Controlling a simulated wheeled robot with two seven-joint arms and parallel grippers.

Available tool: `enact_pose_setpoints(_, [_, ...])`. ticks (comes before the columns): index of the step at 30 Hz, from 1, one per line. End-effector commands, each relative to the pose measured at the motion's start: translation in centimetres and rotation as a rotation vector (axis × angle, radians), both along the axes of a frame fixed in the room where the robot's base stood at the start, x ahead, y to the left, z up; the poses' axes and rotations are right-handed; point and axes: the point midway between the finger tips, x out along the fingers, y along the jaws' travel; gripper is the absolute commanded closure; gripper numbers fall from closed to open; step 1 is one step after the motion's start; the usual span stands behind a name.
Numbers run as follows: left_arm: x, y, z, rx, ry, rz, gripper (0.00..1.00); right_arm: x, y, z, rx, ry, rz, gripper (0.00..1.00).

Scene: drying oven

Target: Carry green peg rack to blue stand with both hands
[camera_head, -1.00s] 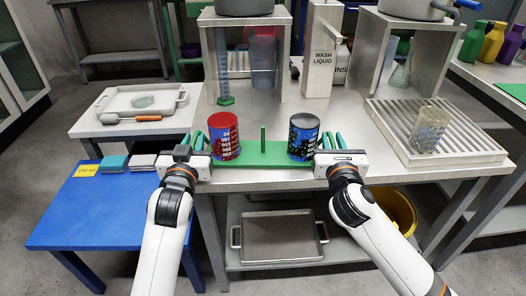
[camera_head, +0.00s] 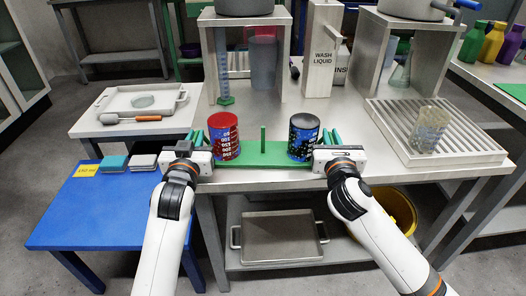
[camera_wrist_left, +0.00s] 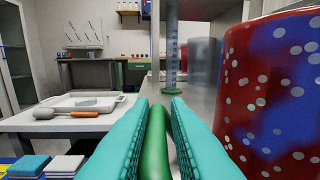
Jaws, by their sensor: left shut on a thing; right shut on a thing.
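The green peg rack (camera_head: 264,152) lies at the front edge of the steel bench. It carries a red and blue beaker (camera_head: 224,137) on its left part and a dark blue and black beaker (camera_head: 303,137) on its right part, with a bare peg between. My left gripper (camera_head: 203,142) is at the rack's left end. In the left wrist view its teal fingers are shut on a green upright bar (camera_wrist_left: 156,142) of the rack. My right gripper (camera_head: 332,140) is shut at the rack's right end; its grip is partly hidden. The blue stand (camera_head: 105,212) is lower, at the left.
Teal and grey blocks and a yellow label (camera_head: 87,170) sit at the stand's back edge. A side table with a white tray (camera_head: 140,103) is behind it. A slatted drainer (camera_head: 400,140) holding a glass is right. A shelf unit (camera_head: 209,60) and wash liquid box (camera_head: 321,60) stand behind.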

Motion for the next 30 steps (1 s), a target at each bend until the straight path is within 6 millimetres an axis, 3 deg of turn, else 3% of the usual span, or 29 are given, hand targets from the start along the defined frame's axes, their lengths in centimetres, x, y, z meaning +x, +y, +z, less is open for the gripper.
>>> enact_pose_setpoints(7, [0.0, 0.3, 1.2, 0.004, -0.002, 0.005, 1.00, 0.1, -0.3, 1.1, -0.004, 0.000, -0.006, 1.00])
enact_pose_setpoints(18, [0.0, 0.3, 4.9, 0.005, -0.003, 0.007, 1.00, 0.1, -0.4, 4.8, -0.005, -0.001, -0.008, 1.00])
enact_pose_setpoints(30, [0.0, 0.4, 5.1, 0.006, -0.002, 0.008, 1.00, 0.1, -0.5, 5.0, -0.006, -0.001, -0.011, 1.00])
